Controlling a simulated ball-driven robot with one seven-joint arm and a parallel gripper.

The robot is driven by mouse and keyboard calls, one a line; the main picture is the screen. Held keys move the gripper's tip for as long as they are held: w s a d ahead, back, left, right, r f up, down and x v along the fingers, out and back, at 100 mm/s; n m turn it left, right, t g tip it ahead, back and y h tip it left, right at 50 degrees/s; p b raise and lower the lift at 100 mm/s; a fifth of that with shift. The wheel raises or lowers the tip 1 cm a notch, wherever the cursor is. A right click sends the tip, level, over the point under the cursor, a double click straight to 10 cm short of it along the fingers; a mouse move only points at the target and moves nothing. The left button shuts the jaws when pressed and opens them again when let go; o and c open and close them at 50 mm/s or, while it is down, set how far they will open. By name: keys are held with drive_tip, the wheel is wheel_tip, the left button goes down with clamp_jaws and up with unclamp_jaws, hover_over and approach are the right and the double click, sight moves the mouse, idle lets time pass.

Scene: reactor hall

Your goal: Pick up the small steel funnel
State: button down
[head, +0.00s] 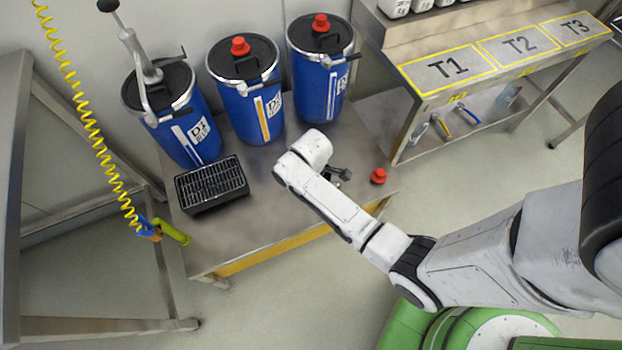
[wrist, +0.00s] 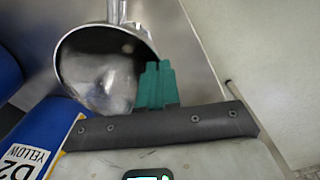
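The small steel funnel fills the upper left of the wrist view, with its shiny bowl (wrist: 100,75) towards the camera and its spout at the top edge of the picture. The teal fingers of my gripper (wrist: 157,85) are together at the right side of its rim and look shut on it. In the head view my gripper (head: 339,175) is small and dark, partly behind my white wrist, over the right part of the steel bench. The funnel cannot be made out in the head view.
Blue drums (head: 245,100) stand along the back of the bench (head: 265,215). A black grated box (head: 211,184) is at its left. A red cap (head: 378,176) lies near its right end. A shelf table (head: 445,70) marked T1, T2, T3 stands at the upper right.

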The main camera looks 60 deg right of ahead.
idle(0.3)
drive_tip(key=shift+r, duration=0.8)
drive_tip(key=s+a+r+p, duration=0.3)
drive_tip(key=s+a+r, duration=0.3)
drive_tip(key=s+r, duration=0.5)
drive_tip(key=shift+s+r, duration=0.2)
drive_tip(key=shift+s, duration=0.6)
